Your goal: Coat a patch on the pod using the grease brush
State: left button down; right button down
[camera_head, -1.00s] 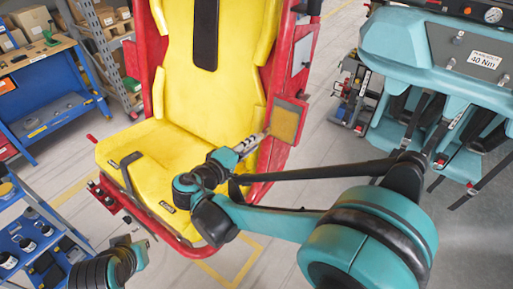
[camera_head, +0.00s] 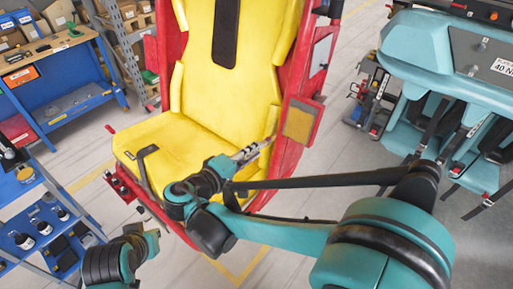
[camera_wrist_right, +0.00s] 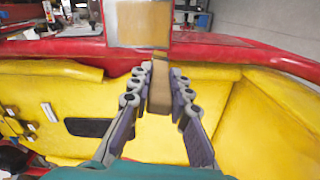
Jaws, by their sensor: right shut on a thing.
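The pod (camera_head: 190,143) is a yellow seat in a red shell. A tan square patch (camera_head: 299,122) is on the red side panel at its right; it also shows at the top of the right wrist view (camera_wrist_right: 143,22). My right gripper (camera_head: 262,146) is just left of and below the patch. It is shut on the grease brush (camera_wrist_right: 160,82), whose tan-brown body shows between the fingers in the right wrist view.
A blue workbench (camera_head: 60,85) and shelves with boxes (camera_head: 130,45) stand at back left. A blue trolley (camera_head: 38,215) with dark containers is at lower left. A teal machine (camera_head: 440,60) with hanging straps is at right.

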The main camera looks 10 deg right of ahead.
aim_at(246, 159)
jog(key=shift+v, duration=1.5)
jog(key=shift+f, duration=0.1)
